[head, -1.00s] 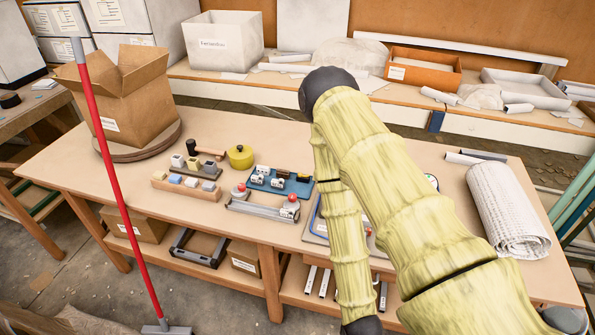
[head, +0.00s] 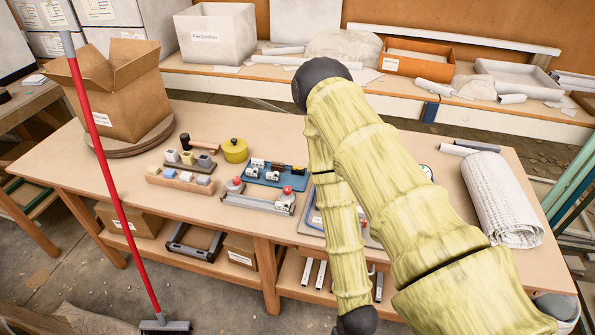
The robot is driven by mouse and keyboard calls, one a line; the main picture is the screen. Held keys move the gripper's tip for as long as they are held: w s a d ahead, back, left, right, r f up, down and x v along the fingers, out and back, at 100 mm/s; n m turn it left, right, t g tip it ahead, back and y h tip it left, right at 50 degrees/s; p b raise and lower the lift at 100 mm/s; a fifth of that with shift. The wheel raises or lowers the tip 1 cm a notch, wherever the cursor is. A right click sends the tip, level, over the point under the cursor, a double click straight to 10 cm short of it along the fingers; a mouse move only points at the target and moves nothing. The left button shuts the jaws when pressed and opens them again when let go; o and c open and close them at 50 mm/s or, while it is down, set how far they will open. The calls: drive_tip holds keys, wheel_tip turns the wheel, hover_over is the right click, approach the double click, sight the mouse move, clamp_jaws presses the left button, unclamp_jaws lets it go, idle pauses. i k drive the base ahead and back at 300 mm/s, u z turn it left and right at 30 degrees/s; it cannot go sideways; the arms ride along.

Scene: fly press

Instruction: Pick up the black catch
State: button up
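A blue tray (head: 262,178) lies near the middle of the workbench and holds several small white and dark parts. A small dark piece (head: 299,170) at its right end may be the black catch, but it is too small to be sure. White catch-like parts (head: 257,164) sit to its left on the tray. My arm crosses the right half of the view, and its forearm runs down to a dark joint at the bottom edge. My gripper is out of view below the frame.
A grey frame with red knobs (head: 257,203) lies in front of the tray. A yellow round tin (head: 235,151) and wooden block holders (head: 180,181) stand to the left. My arm partly hides a board (head: 312,226). A white roll (head: 503,200) lies at right.

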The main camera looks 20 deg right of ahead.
sight(295, 170)
drive_tip(key=z, duration=1.3)
drive_tip(key=i, duration=0.4)
drive_tip(key=u, duration=1.25)
